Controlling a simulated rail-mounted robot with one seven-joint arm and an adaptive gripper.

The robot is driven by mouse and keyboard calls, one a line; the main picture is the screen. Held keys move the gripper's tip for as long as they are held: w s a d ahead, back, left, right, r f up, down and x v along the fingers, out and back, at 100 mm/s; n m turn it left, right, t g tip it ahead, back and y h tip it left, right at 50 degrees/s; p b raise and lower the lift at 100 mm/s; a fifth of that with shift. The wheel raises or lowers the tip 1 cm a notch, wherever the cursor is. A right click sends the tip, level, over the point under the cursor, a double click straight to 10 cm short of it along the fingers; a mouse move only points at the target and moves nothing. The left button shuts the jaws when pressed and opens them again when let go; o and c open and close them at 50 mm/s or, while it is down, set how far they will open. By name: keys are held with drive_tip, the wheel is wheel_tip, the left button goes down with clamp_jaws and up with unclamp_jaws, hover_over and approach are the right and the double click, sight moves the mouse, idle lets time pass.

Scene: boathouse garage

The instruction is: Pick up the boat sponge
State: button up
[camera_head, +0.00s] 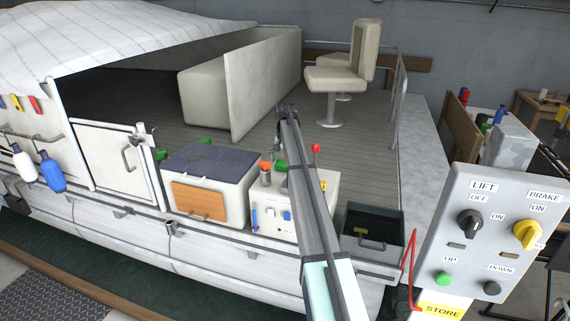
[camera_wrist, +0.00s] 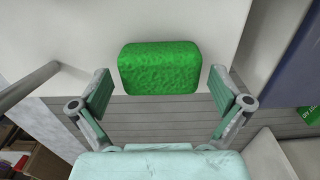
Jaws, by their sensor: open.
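The boat sponge (camera_wrist: 158,68) is a bright green, rough-textured block with rounded corners. In the wrist view it lies at the top centre, against a pale surface and grey planking. My gripper (camera_wrist: 159,82) is open and empty, with one finger on each side of the sponge in the picture. Gaps show between the sponge and both fingers, and no contact is visible. In the head view my arm reaches over the boat's deck edge and hides part of the area around its end. Small green patches show there, but I cannot tell which is the sponge.
A white cooler (camera_head: 234,204) with a dark lid stands left of my arm. A white switch box (camera_head: 272,213) and an open dark bin (camera_head: 354,239) stand along the deck edge. A beige seat (camera_head: 336,78) and a pale partition (camera_head: 264,84) stand behind. The lift panel (camera_head: 488,240) is at right.

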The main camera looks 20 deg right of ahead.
drive_tip(key=shift+f, duration=0.6)
drive_tip(key=c, duration=0.8)
drive_tip(key=shift+r, duration=0.1)
wheel_tip(320, 180, up, 20)
drive_tip(key=b, duration=0.5)
drive_tip(key=shift+c, duration=0.4)
